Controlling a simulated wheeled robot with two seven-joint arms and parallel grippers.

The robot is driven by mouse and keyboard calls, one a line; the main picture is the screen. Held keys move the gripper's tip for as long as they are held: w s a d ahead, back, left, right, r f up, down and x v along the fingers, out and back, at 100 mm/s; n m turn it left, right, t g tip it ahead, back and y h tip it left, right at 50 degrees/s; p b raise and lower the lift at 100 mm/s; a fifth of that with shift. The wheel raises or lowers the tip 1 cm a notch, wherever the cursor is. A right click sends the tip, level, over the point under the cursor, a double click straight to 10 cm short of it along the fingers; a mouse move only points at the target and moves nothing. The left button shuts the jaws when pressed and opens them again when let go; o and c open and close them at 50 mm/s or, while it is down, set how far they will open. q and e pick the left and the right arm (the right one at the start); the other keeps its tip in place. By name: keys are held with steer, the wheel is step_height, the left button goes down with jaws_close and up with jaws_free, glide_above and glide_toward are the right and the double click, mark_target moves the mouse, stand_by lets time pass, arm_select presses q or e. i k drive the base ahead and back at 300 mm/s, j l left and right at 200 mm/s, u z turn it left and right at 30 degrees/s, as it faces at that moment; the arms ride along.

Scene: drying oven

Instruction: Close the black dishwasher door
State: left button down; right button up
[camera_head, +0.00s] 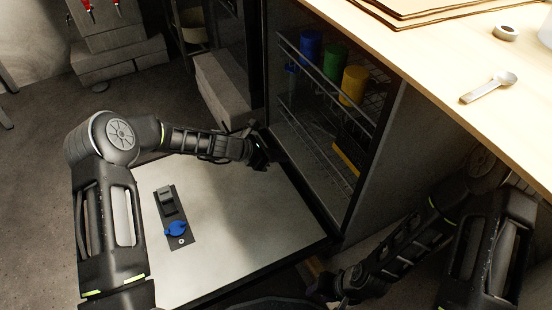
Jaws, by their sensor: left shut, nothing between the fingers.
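The dishwasher door (235,215) is folded down and lies open, with its pale inner panel facing up. A dark dispenser (167,203) with a blue cap (176,229) is set in the panel. The dishwasher (290,115) stands open to the right of the door, its racks in view. My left gripper (262,156) is shut and empty, over the door's far right corner near the opening; I cannot tell whether it touches. My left arm reaches across the door's far part. My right gripper (325,288) is low, near the dishwasher's front lower corner; its fingers are too dark to read.
Blue (311,46), green (335,62) and yellow (353,85) cups stand in the upper rack. Grey blocks (222,92) stand behind the door. Floor is free at left.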

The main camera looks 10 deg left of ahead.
mark_target(246, 227)
steer(key=k+j, duration=0.15)
steer(key=k, duration=0.35)
steer(key=k+j, duration=0.15)
steer(key=k, duration=0.3)
